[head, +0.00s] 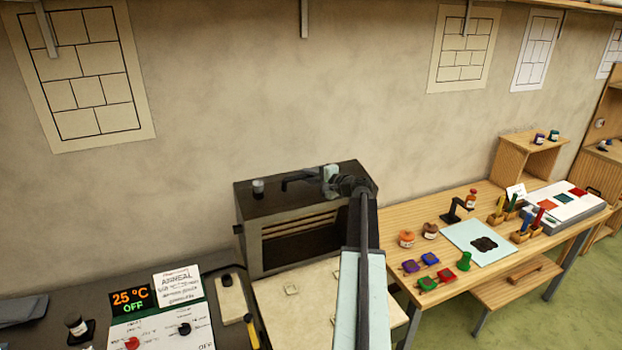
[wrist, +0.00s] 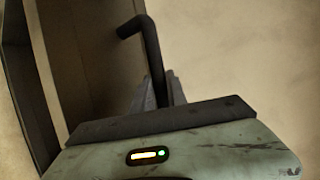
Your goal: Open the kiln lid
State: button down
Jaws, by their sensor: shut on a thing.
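The dark kiln lid (head: 249,240) stands raised at the back of the kiln. A black handle (head: 297,180) sticks out of the lid's dark face, which is turned upward. My gripper (head: 329,178) is at the right part of this handle and shut on it. In the wrist view the bent black handle (wrist: 150,45) runs down to my gripper's fingers (wrist: 160,95), with the dark lid surface (wrist: 85,60) to its left. My arm hides part of the bed's right side.
A control panel (head: 160,328) reading 25 °C and OFF is at the front left. The wall (head: 290,90) is close behind. A wooden table (head: 405,268) with jars and tools stands right.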

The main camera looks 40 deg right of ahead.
jog(key=c, duration=1.3)
grip_release()
jog(key=s, duration=0.2)
jog(key=s+r+p, duration=0.1)
jog(key=s, duration=0.5)
jog(key=shift+r, duration=0.25)
jog(key=shift+w, duration=0.15)
jog(key=shift+d+f, duration=0.1)
